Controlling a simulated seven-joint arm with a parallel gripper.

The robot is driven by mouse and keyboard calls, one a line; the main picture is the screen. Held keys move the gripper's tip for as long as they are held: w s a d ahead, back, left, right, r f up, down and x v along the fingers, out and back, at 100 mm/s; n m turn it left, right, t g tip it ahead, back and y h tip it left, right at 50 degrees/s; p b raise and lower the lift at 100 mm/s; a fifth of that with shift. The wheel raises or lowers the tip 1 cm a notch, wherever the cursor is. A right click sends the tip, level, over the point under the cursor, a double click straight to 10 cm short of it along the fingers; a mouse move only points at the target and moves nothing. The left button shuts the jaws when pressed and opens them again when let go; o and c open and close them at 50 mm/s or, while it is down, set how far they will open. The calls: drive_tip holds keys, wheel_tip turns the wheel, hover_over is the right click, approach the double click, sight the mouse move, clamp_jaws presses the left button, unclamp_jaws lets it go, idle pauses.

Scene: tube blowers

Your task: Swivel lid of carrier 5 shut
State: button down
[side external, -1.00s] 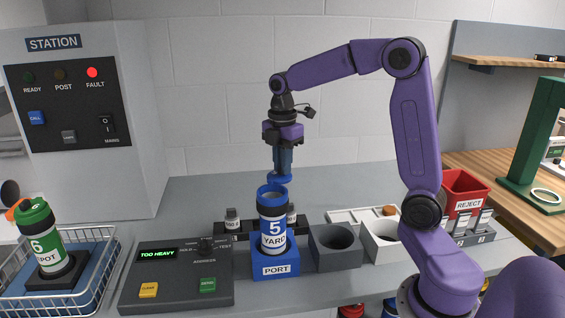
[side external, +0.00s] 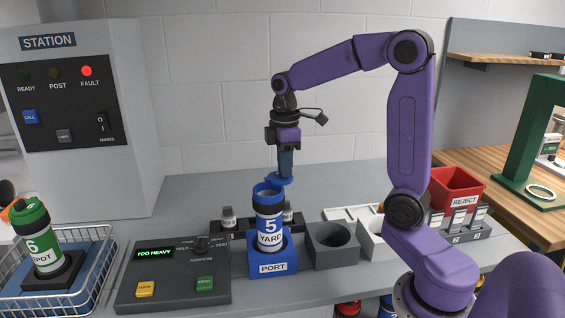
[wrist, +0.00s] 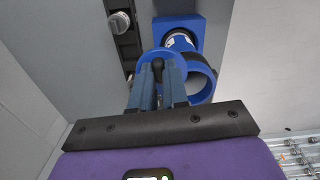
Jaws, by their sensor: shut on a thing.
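My gripper (side external: 285,172) points down and is shut on the lid's knob. In the wrist view my gripper (wrist: 158,88) has its fingers around the dark knob (wrist: 157,66), with the lid (wrist: 147,60) partly hidden below. The carrier's open mouth (wrist: 203,80) shows to the right.
A grey socket block (side external: 333,240) stands right of the port, and a control box (side external: 175,285) reading TOO HEAVY stands left. A wire basket (side external: 92,285) holds green carrier 6 (side external: 41,247).

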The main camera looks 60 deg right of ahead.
sight(269, 176)
drive_tip(key=m, duration=0.2)
drive_tip(key=s+a+m, duration=0.1)
drive_tip(key=a+m, duration=0.1)
drive_tip(key=m, duration=0.1)
drive_tip(key=shift+s+m, duration=0.2)
drive_tip(key=shift+m, duration=0.1)
drive_tip(key=m, duration=0.2)
drive_tip(key=a+m, duration=0.2)
drive_tip(key=m, duration=0.1)
drive_tip(key=shift+s+m, duration=0.2)
drive_tip(key=shift+m, duration=0.1)
drive_tip(key=shift+w+a+m, duration=0.2)
drive_tip(key=shift+a+m, duration=0.3)
drive_tip(key=shift+m, duration=0.8)
drive_tip(key=shift+w+a+m, duration=0.25)
drive_tip(key=shift+a+m, duration=0.25)
drive_tip(key=shift+m, duration=0.8)
drive_tip(key=shift+w+a+m, duration=0.2)
drive_tip(key=shift+a+m, duration=0.3)
drive_tip(key=shift+m, duration=0.8)
drive_tip(key=c, duration=1.1)
unclamp_jaws()
wheel_tip(269, 176, up, 18)
drive_tip(key=shift+f, duration=0.25)
